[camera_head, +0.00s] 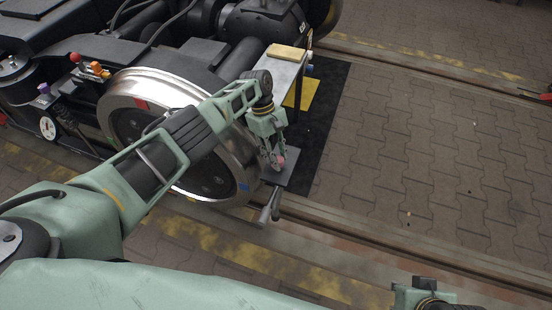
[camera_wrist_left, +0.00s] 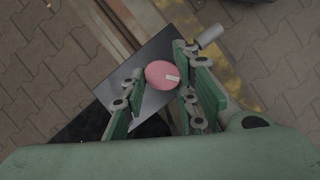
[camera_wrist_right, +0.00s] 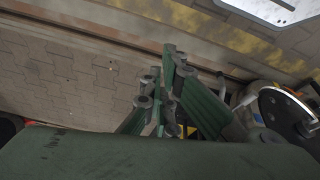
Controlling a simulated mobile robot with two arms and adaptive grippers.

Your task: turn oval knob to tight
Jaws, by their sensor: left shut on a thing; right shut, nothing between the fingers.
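The oval knob (camera_wrist_left: 160,73) is pinkish red with a short white mark on its right side. It sits on a dark grey plate (camera_wrist_left: 150,98). In the head view the knob (camera_head: 280,161) shows small at the fingertips, beside the wheel. My left gripper (camera_wrist_left: 158,78) reaches down from above and is shut on the knob, a finger on either side. My right gripper (camera_wrist_right: 172,62) is shut and empty, away from the knob. In the head view only part of my right arm's end shows at the bottom right. The plate's markings, if any, cannot be made out.
A grey lever handle (camera_head: 270,206) juts out just below the plate. The large steel wheel (camera_head: 240,165) of the bogie stands left of it. A small table with a tan block (camera_head: 287,52) is behind. Rails and open paving (camera_head: 430,150) lie to the right.

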